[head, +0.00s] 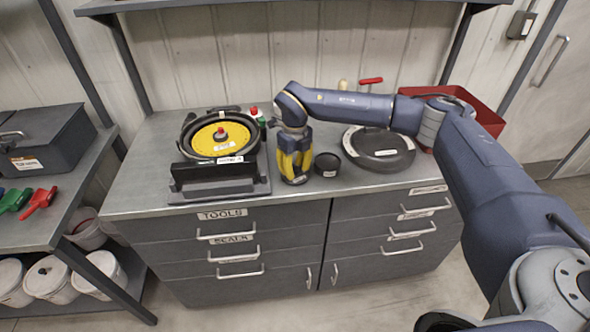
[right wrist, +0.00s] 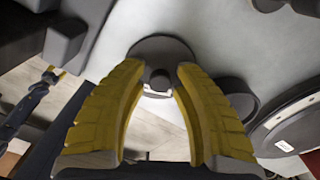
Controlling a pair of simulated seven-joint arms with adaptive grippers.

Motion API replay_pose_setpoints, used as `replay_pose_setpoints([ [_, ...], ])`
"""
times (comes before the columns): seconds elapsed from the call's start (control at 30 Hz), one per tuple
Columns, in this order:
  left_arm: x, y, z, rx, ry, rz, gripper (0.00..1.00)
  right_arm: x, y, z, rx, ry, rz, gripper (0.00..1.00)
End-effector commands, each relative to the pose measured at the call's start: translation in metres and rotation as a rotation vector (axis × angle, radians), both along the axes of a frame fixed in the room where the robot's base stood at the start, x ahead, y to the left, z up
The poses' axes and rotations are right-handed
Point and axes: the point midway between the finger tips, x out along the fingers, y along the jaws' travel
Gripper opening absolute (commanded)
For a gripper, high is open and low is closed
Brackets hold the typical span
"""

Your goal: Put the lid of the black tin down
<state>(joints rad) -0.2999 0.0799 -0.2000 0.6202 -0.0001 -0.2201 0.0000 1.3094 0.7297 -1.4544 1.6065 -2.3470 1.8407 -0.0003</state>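The lid (right wrist: 160,48) of the black tin is a dark disc with a small knob and a pale label. In the right wrist view it lies flat between and beyond my yellow fingertips. My right gripper (head: 294,176) points down over the worktop, left of the black tin. Its fingers (right wrist: 160,75) stand on both sides of the knob with a visible gap, so it looks open. In the head view the fingers mostly hide the lid. The black tin (head: 327,165) stands uncovered close by on the right; it also shows in the right wrist view (right wrist: 238,99). My left gripper is out of view.
The worktop (head: 150,150) carries a black seed meter with a yellow disc (head: 222,140) on the left. A large dark round cover (head: 379,150) lies to the right, with a red bin (head: 480,118) behind.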

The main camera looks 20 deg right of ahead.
Motion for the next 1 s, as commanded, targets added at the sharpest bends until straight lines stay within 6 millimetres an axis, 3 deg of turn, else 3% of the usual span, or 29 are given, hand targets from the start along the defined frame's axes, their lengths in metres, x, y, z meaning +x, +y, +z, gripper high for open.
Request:
replay_pose_setpoints([
  [0.6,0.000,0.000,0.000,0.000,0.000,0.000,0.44,0.001,0.000,0.097,-0.001,-0.002,0.000,0.29],
  [1.0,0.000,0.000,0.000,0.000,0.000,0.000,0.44,0.000,0.000,0.118,0.000,0.000,0.000,0.29],
])
